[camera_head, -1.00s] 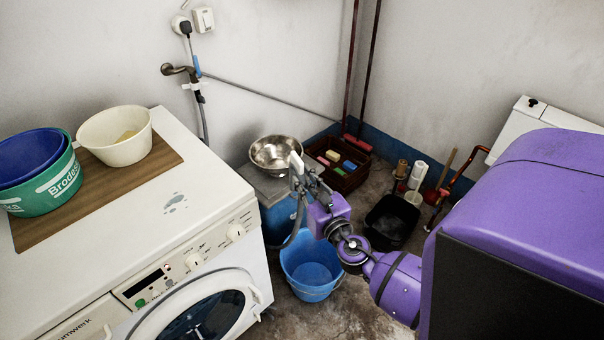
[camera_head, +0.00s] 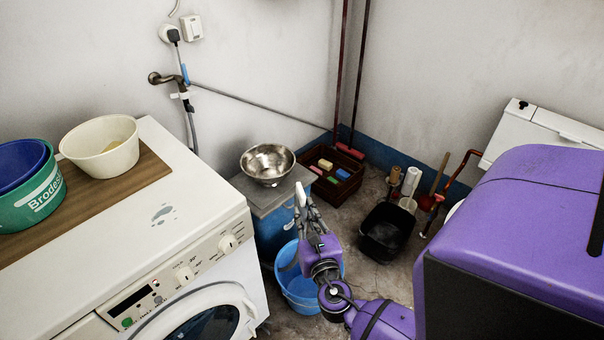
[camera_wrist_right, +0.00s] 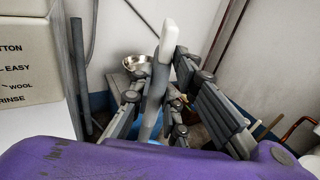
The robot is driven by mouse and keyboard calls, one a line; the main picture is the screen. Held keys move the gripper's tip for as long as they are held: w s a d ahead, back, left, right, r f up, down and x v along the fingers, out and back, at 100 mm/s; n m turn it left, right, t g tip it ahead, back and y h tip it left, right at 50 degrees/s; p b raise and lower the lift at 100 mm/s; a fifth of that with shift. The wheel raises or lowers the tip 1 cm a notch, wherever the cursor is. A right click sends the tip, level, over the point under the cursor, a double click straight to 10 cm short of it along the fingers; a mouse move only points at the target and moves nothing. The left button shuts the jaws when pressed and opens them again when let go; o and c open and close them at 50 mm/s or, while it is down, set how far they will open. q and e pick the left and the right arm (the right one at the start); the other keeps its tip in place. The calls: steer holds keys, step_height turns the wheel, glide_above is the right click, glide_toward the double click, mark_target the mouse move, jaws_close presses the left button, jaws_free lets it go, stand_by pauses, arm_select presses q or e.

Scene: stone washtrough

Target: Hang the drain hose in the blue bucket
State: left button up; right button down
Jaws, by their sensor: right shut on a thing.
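The blue bucket (camera_head: 301,290) stands on the floor beside the washing machine, partly hidden by my right arm. My right gripper (camera_head: 304,204) is above the bucket's far side, shut on the drain hose. The hose's white end (camera_head: 299,193) points up from between the fingers. Its grey length hangs in a curve at the bucket's left side; whether it is inside or outside the rim I cannot tell. In the right wrist view the white end (camera_wrist_right: 167,40) and grey hose stand between the fingers (camera_wrist_right: 158,82). My left gripper is not in view.
The washing machine (camera_head: 135,225) fills the left. A metal bowl (camera_head: 267,163) sits on a blue-sided stand (camera_head: 272,225) behind the bucket. A black tub (camera_head: 386,232) and a dark crate (camera_head: 345,181) stand on the floor to the right and behind.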

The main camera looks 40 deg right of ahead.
arm_select(q)
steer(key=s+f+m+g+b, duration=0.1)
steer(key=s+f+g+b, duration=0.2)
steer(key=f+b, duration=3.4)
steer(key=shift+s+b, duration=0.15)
steer(key=shift+b, duration=0.95)
arm_select(e)
steer(key=shift+s+a+f+m+g+h, duration=0.2)
steer(key=shift+s+f+m+g+h, duration=0.4)
steer(key=shift+f, duration=7.95)
steer(key=shift+s+a+f+m+g+h, duration=0.15)
steer(key=shift+s+f+m+g+h, duration=0.4)
steer(key=shift+f, duration=8.05)
steer(key=shift+s+a+f+m+g+h, duration=0.3)
steer(key=shift+s+f+h, duration=0.55)
steer(key=shift+f, duration=7.7)
